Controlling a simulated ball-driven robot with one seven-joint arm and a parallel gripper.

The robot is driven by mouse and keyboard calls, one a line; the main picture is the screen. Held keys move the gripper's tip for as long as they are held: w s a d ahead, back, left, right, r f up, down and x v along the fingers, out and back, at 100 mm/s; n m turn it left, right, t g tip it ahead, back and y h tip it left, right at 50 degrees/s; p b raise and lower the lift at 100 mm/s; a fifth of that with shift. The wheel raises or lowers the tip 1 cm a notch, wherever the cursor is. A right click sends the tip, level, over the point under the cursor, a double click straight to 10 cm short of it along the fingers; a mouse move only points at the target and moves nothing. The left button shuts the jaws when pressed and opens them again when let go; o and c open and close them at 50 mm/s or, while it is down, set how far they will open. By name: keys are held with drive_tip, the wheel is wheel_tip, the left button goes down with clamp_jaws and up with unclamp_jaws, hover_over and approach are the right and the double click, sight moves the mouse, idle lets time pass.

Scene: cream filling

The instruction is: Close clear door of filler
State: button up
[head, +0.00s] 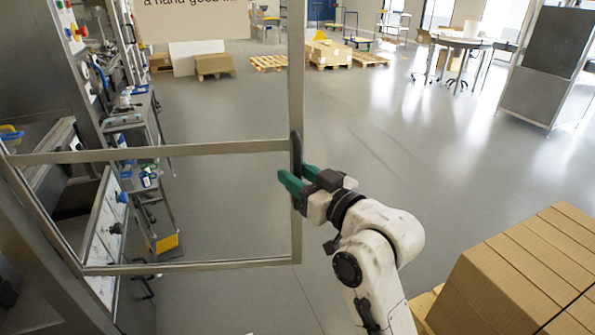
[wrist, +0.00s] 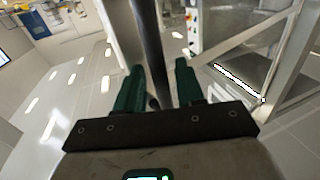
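The clear door (head: 190,149) of the filler stands swung open in the head view, a metal frame with see-through panels. Its black upright handle (head: 296,155) is on the door's right edge. My gripper (head: 297,178) is at the handle's lower part, its green fingers pointing toward the door edge. In the wrist view the dark handle bar (wrist: 148,40) runs between the two fingers of my gripper (wrist: 160,85). Gaps show on both sides of the bar, so the fingers look open around it. Contact with the handle cannot be made out.
The filler machine (head: 85,215) is at the left, seen partly through the door. A steel cart (head: 145,180) stands behind the panels. Stacked cardboard boxes (head: 520,270) are at the lower right, near my arm.

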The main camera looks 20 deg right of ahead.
drive_tip(key=shift+w+a, duration=0.1)
drive_tip(key=shift+w, duration=0.1)
clamp_jaws()
idle(0.3)
